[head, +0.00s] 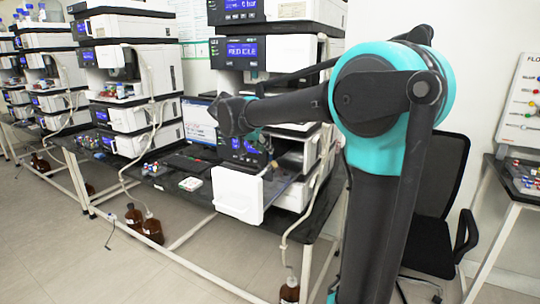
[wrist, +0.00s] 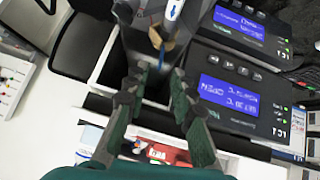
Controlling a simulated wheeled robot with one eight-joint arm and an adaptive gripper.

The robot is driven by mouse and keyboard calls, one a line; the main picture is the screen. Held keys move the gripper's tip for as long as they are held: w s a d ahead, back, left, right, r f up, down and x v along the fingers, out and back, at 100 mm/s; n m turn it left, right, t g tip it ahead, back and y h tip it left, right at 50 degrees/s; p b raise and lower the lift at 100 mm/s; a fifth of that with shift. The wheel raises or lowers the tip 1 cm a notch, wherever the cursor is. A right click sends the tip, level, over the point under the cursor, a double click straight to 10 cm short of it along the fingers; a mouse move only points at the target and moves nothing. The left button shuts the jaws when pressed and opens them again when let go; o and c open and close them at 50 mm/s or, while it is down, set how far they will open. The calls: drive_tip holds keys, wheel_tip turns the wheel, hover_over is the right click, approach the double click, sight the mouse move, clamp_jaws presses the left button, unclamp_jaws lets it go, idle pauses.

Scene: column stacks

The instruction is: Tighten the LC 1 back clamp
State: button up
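My gripper (wrist: 163,82) is open in the wrist view, its two dark green and grey fingers apart with nothing clearly between them. Just beyond the fingertips is a brass-coloured piece (wrist: 161,39), likely a clamp, beside a white and blue column (wrist: 173,9). I cannot tell whether this is the back clamp, and its jaws are too small to read. A thin blue piece below it lies between the finger lines. The instrument stack with lit blue displays (wrist: 228,92) stands to the right. In the head view my arm hides much of the gripper and the clamp area.
An open white front panel (head: 238,194) juts out from the stack. A black chair (head: 437,200) and a whiteboard (head: 520,105) are at the right. Brown bottles (head: 152,229) stand on the floor.

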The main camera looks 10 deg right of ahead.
drive_tip(key=shift+x, duration=2.7)
drive_tip(key=shift+c, duration=0.4)
clamp_jaws()
